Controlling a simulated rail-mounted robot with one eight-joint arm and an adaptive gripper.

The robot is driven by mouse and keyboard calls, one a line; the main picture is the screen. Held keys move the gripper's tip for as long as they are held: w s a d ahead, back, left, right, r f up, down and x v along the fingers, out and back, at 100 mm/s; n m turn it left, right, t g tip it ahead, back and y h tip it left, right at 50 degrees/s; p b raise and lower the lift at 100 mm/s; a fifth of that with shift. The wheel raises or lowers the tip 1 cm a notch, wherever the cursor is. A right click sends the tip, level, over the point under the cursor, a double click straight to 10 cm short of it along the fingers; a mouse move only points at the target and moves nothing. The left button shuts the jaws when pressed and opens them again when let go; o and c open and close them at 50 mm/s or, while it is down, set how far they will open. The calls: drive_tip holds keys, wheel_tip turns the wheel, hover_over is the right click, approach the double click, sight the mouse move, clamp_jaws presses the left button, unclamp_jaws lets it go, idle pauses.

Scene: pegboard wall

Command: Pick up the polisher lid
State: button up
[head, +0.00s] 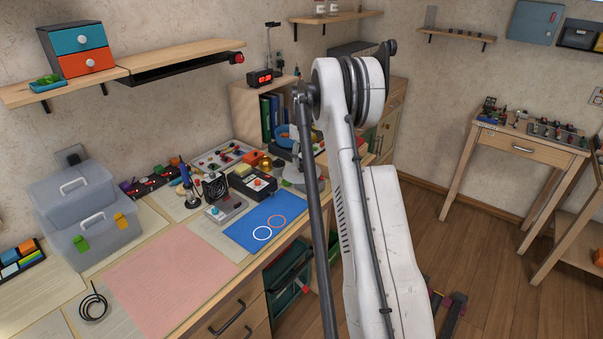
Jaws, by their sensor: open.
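I cannot clearly pick out the polisher lid. A grey rounded object (291,179) stands on the workbench right beside my arm and is partly hidden by it; it may be part of the polisher, but I cannot tell. A blue round bowl-like thing (284,136) sits behind it, near the small bookshelf, also partly covered. My white arm rises in front of the bench's right end. My gripper does not show; the arm hides that area.
The workbench holds a blue mat (250,236) with two rings, a pink mat (170,278), a black box with a red button (252,183), a small fan (215,188) and stacked clear bins (85,215). A shelf (180,60) hangs above. The pink mat is clear.

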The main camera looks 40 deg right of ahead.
sight(302, 165)
wheel_tip(302, 165, down, 4)
drive_tip(key=shift+r, duration=0.25)
drive_tip(key=shift+a, duration=0.1)
drive_tip(key=shift+c, duration=0.5)
clamp_jaws()
drive_tip(key=shift+r, duration=0.1)
